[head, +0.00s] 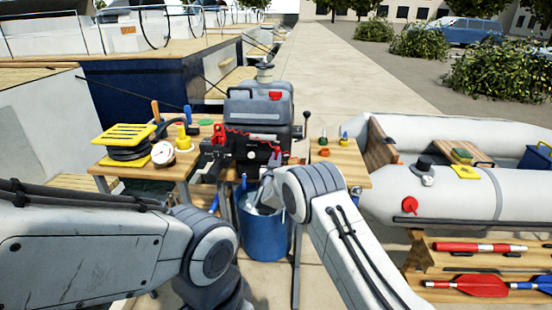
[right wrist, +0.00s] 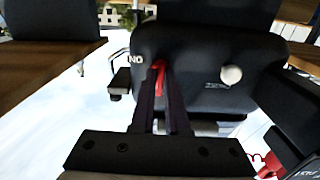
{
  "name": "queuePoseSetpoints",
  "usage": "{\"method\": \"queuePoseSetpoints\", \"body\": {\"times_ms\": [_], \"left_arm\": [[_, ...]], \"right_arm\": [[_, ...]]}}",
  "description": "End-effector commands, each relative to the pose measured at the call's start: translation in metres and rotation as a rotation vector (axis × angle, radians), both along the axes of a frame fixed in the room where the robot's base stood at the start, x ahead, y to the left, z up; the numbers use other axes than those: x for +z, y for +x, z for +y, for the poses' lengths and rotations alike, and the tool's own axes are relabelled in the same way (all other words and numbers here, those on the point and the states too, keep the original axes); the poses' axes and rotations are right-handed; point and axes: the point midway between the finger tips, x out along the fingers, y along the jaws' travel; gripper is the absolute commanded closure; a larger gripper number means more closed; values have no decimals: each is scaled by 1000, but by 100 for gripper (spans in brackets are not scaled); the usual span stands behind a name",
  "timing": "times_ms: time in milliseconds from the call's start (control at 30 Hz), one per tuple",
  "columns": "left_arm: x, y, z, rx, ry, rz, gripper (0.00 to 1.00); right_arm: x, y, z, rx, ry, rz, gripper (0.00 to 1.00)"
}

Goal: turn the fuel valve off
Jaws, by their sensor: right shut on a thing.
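The outboard engine (head: 258,115) stands dark grey at the work stand in the middle of the head view. Its dark lower cowl (right wrist: 205,65) fills much of the right wrist view. The fuel valve's small red lever (right wrist: 158,76) shows there between the two dark fingers of my right gripper (right wrist: 163,88), which is shut on it. Light lettering beside the lever reads as an inverted "ON". In the head view my right gripper (head: 275,160) is at the engine's front, partly hidden by its own wrist. My left gripper is out of sight; only the left arm shows.
A blue bucket (head: 264,232) stands below the engine. Wooden side tables hold a yellow reel (head: 128,140), a gauge (head: 163,153) and small tools. A grey inflatable boat (head: 455,190) lies right, with flares and paddles on a bench (head: 470,265). The dock behind is clear.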

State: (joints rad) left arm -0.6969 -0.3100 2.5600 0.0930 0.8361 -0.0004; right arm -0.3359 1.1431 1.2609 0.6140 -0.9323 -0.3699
Motion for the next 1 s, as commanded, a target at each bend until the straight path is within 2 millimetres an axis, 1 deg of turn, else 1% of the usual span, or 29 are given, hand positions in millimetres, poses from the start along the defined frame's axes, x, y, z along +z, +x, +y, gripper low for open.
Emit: {"method": "queuePoseSetpoints", "body": {"times_ms": [233, 600, 633, 667, 700, 1000], "left_arm": [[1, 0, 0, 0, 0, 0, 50], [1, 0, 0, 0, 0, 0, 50], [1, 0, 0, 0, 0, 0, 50], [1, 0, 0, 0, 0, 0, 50], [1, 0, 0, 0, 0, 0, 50], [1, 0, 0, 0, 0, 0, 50]], "right_arm": [[-1, 0, 1, 2, -41, 9, 100], [-1, 0, 1, 2, -45, 10, 100], [-1, 0, 1, 2, -45, 10, 84], [-1, 0, 1, 2, -45, 10, 72], [-1, 0, 1, 2, -45, 10, 57], [0, 0, 0, 1, -43, 7, 57]]}}
